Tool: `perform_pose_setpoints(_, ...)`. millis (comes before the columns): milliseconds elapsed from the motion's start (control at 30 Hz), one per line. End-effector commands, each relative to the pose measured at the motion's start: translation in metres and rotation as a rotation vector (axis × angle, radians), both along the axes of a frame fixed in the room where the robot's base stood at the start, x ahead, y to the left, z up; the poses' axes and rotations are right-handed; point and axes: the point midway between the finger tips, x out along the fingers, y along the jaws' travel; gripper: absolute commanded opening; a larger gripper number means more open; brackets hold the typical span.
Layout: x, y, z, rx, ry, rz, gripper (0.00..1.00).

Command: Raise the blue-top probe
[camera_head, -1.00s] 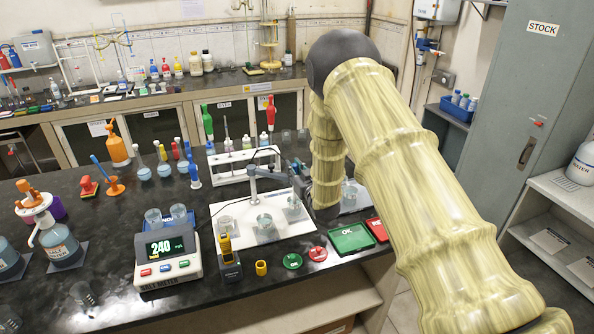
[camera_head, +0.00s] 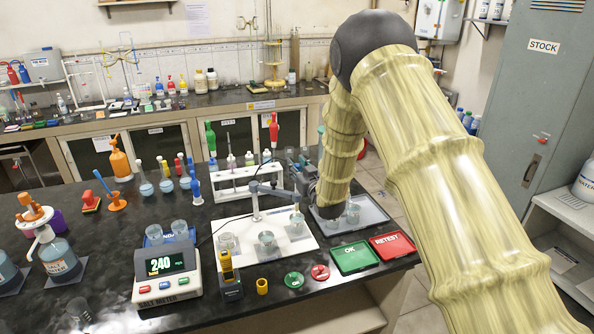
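A probe stand (camera_head: 256,205) rises from a white board (camera_head: 240,243), and its jointed grey arm reaches right. A slim probe (camera_head: 297,208) hangs at the arm's end, in or just over a small beaker (camera_head: 297,224). Its top is close to my gripper and too small and cluttered for me to make out a blue colour.
A beaker (camera_head: 267,241) stands on the board. The salt meter (camera_head: 167,273) reading 240 is to the left. A green OK tray (camera_head: 354,257) and red RETEST tray (camera_head: 392,245) lie at right. A white rack (camera_head: 232,183) stands behind. A grey tray (camera_head: 372,212) holds glassware.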

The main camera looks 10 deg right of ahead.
Motion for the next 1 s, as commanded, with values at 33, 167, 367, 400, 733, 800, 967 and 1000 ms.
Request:
perform_pose_setpoints(33,-0.001,0.000,-0.001,0.000,0.002,0.000,0.43)
perform_pose_setpoints(167,-0.001,0.000,-0.003,0.000,0.004,0.001,0.43)
perform_pose_setpoints(367,-0.003,0.000,-0.004,0.000,0.006,0.001,0.43)
perform_pose_setpoints(400,-0.004,0.000,-0.004,0.000,0.007,0.001,0.43)
perform_pose_setpoints(733,-0.050,-0.010,-0.004,0.001,0.007,0.000,0.43)
perform_pose_setpoints(800,-0.063,-0.013,-0.004,0.000,0.008,0.000,0.43)
perform_pose_setpoints(967,-0.090,-0.018,-0.003,0.000,0.006,0.000,0.43)
perform_pose_setpoints(1000,-0.095,-0.020,-0.004,0.000,0.007,0.000,0.43)
